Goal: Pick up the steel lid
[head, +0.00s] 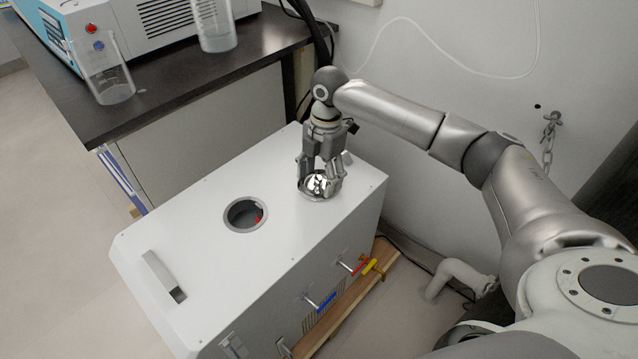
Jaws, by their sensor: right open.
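The steel lid (319,184) is a shiny, round piece on the top of the white distiller box, near its back right corner. My right gripper (320,180) points down right over the lid, with its fingers spread on either side of it. The fingers hide part of the lid, and I cannot tell whether they touch it. My left gripper is not in view.
The white distiller box (206,222) has an open round hole (245,214) left of the lid and a raised handle (164,276) at its front left. Coloured valves (321,303) stick out of its side. A dark bench (200,75) with clear beakers (108,75) stands behind.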

